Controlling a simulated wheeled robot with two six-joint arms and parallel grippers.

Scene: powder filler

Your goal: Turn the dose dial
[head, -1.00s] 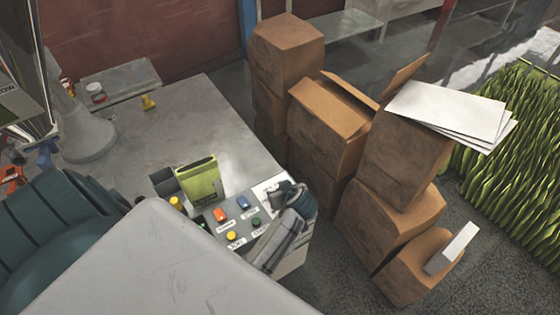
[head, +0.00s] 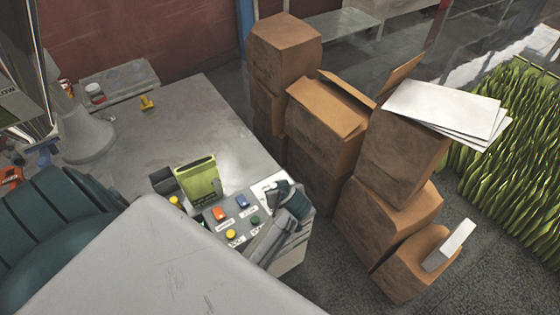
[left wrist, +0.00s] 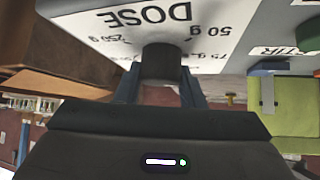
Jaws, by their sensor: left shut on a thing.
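The dose dial is a dark round knob (left wrist: 161,63) in the left wrist view, on a white plate (left wrist: 95,20) marked DOSE with gram values around it. My left gripper (left wrist: 160,88) is shut on the knob, one blue-grey finger on each side. In the head view my left gripper (head: 291,198) reaches the white plate (head: 264,186) at the right end of the control panel, and its body hides the dial there. The knob's pointer is not clear, so I cannot tell the setting. My right gripper is not in view.
The panel carries orange (head: 219,215), blue (head: 242,201), yellow (head: 231,234) and green (head: 255,222) buttons. A green pouch (head: 200,181) stands beside them. Stacked cardboard boxes (head: 325,130) are right of the machine. The grey table (head: 190,125) behind is mostly clear.

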